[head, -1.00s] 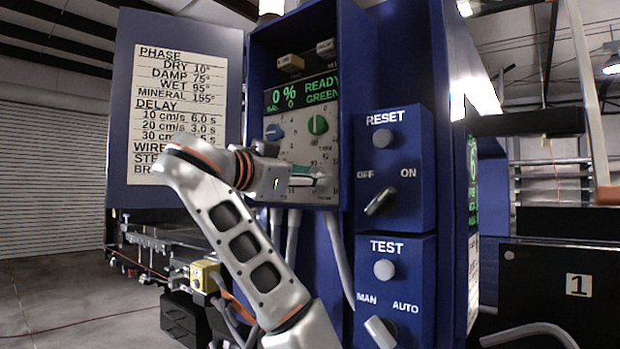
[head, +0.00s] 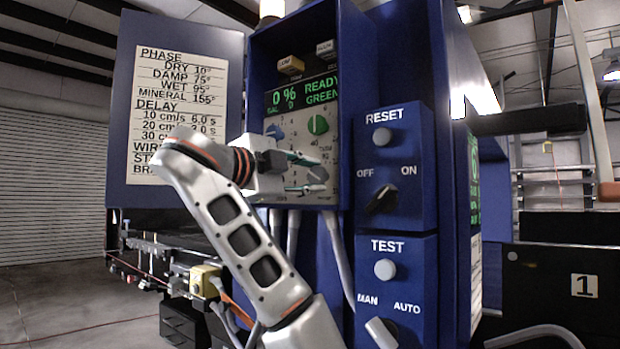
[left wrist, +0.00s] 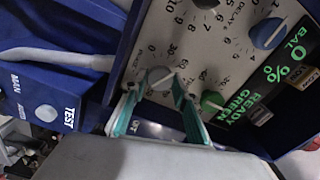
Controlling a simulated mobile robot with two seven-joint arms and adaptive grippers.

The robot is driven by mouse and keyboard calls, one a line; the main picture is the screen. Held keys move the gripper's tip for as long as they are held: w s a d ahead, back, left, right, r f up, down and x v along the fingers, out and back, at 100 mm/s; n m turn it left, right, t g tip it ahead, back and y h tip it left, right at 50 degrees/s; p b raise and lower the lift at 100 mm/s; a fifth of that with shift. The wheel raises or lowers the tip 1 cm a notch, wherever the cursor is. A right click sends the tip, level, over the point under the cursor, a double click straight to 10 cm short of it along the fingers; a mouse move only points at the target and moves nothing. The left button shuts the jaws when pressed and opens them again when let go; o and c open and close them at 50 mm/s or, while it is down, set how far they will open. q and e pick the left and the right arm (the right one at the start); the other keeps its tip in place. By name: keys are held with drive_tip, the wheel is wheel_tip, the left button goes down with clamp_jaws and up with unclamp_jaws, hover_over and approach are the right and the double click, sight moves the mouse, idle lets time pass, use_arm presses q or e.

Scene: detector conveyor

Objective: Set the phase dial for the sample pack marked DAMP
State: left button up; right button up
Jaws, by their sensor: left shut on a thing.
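My left gripper (head: 318,173) reaches the lower right of the control panel (head: 300,145). In the left wrist view its two green-lined fingers (left wrist: 157,88) are shut on a grey dial (left wrist: 158,78), one on each side. Numbers such as 30 and 60 stand around this dial. Its exact pointer reading is not clear, and in the head view the fingers mostly cover it. The chart (head: 180,110) on the left lists PHASE: DRY 10°, DAMP 75°, WET 95°, MINERAL 155°. I cannot make out a pack marked DAMP. My right gripper is not in view.
A green knob (head: 318,124) and a blue knob (head: 274,131) sit above my gripper. The display (head: 303,92) reads 0 %, READY, GREEN. RESET (head: 383,137) and TEST (head: 385,269) boxes with switches stand to the right. Cables hang below the panel.

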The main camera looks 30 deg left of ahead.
use_arm(q)
drive_tip(key=m, duration=0.7)
idle(0.6)
drive_tip(key=o, duration=1.1)
